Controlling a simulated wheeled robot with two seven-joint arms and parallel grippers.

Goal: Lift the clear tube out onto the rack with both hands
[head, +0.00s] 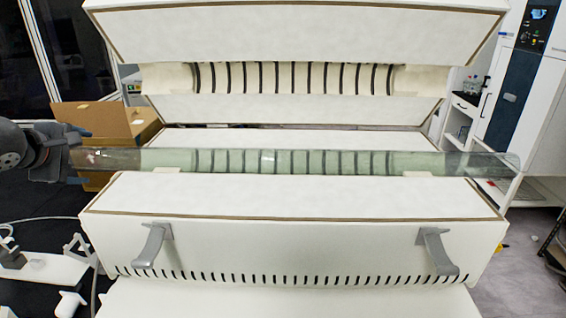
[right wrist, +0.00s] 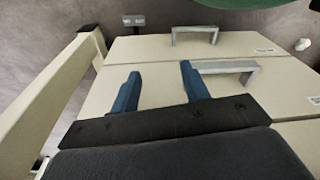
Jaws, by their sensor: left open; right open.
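The clear tube (head: 300,160) lies level across the opened white furnace (head: 290,194), with both ends sticking out past its sides. My left gripper (head: 82,150) is at the tube's left end, with its dark fingers open; whether they touch the glass cannot be told. My right gripper (right wrist: 160,88) shows only in the right wrist view, with its two blue fingers apart and nothing between them. It is over a pale surface with grey handles, away from the tube. I cannot make out the rack for certain.
The furnace lid (head: 300,32) is raised above the tube. Two grey latches (head: 152,246) hang on the furnace front. A cardboard box (head: 103,122) stands behind on the left. White parts (head: 50,268) lie at lower left. A tall white cabinet (head: 520,90) stands at right.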

